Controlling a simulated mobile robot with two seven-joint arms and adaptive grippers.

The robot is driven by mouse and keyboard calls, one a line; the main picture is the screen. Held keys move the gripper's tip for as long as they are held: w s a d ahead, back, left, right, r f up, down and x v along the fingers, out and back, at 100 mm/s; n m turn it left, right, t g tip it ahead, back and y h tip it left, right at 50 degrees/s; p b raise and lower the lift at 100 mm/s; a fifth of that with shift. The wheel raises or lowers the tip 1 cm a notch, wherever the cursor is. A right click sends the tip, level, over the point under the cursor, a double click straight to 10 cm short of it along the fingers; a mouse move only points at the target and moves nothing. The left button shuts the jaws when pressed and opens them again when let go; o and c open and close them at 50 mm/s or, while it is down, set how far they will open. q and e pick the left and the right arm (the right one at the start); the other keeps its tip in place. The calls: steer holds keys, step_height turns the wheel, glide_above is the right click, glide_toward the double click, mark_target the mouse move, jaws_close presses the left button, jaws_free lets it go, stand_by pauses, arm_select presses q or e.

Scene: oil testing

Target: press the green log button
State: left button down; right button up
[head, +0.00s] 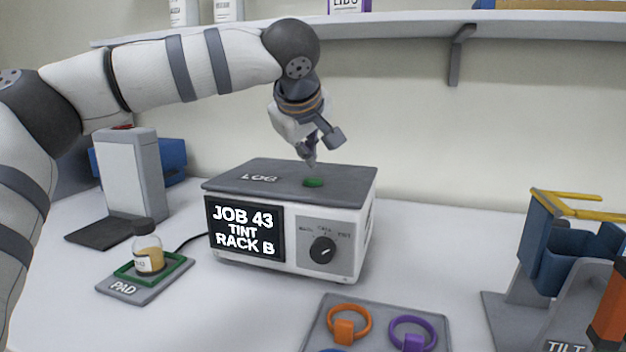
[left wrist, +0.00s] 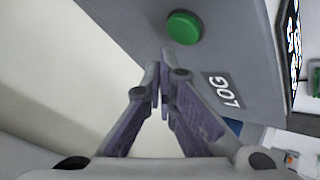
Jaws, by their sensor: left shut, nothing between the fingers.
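The green log button (head: 313,182) sits on the dark top of the grey-white instrument box (head: 355,240), to the right of the label LOG (head: 258,178). It also shows in the left wrist view (left wrist: 184,27) as a round green disc. My left gripper (head: 311,162) is shut and empty, pointing down just above the button in the head view. In the left wrist view its fingertips (left wrist: 161,72) are together, below the button in the picture and apart from it. The box's screen (head: 245,228) reads JOB 43 TINT RACK B. My right gripper is not in view.
A pad (head: 117,287) with a small capped bottle (head: 149,252) stands left of the box. A tray (head: 317,325) with orange and purple rings lies in front. A blue tilt rack (head: 545,240) stands at the right. A shelf (head: 400,29) runs along the wall above.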

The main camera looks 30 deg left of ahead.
mark_target(308, 179)
arm_select(q)
steer(key=shift+r, duration=2.15)
